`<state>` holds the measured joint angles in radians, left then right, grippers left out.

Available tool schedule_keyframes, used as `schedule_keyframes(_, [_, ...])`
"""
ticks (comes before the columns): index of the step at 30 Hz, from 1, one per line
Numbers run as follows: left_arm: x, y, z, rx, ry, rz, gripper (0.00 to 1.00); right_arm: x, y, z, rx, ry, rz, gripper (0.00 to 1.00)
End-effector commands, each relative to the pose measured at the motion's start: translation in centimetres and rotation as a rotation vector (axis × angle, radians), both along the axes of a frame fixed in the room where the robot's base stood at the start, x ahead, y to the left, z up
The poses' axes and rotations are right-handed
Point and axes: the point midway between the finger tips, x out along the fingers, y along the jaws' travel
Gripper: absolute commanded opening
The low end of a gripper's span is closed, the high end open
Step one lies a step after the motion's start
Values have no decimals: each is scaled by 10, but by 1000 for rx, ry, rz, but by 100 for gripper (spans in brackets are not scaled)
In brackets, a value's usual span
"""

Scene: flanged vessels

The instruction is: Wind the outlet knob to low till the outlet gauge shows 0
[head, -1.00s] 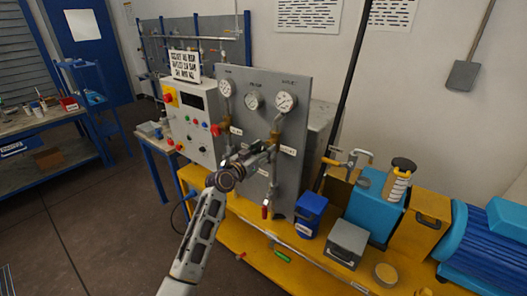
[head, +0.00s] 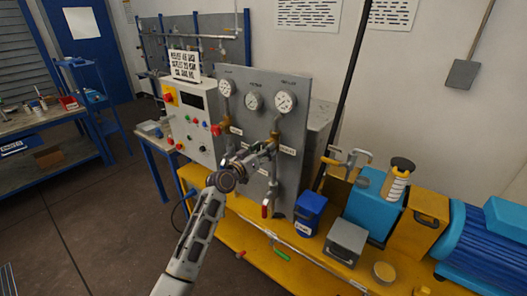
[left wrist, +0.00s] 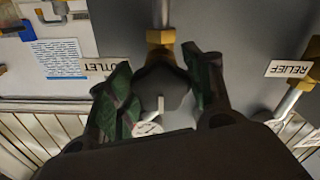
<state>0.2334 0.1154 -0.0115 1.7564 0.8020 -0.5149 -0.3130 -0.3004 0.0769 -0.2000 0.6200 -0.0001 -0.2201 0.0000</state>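The outlet knob (left wrist: 162,88) is dark and lobed with a pale pointer mark, below a brass fitting, beside the label OUTLET. My left gripper (left wrist: 160,85) has one finger on each side of it, and both pads appear to touch it. In the head view my left gripper (head: 262,150) reaches the grey panel (head: 262,115) at the right-hand pipe and hides most of the knob. The right-hand gauge (head: 285,102), above that pipe, has a white dial. Its needle is too small to read. My right gripper is out of view.
Two more gauges sit to the left, at the panel's top (head: 227,88) and middle (head: 253,101). A red-handled valve (head: 265,211) hangs below my gripper. A RELIEF label (left wrist: 289,69) and pipe are close by. A blue box (head: 309,213) stands right on the yellow base.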

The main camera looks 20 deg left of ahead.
Motion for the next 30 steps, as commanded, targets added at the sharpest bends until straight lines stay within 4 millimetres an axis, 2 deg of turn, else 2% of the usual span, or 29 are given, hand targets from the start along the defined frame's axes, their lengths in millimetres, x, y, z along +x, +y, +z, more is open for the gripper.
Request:
schedule_keyframes(1, [0, 0, 0, 0, 0, 0, 61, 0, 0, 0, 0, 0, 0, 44])
schedule_keyframes(3, [0, 0, 0, 1, 0, 0, 70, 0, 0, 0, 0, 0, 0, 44])
schedule_keyframes(4, [0, 0, 0, 1, 0, 0, 71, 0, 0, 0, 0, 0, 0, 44])
schedule_keyframes(19, [-4, 2, -1, 3, 0, 1, 71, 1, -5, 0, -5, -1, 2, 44])
schedule_keyframes(30, [-31, 11, -1, 4, 0, 1, 71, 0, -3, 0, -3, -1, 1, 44])
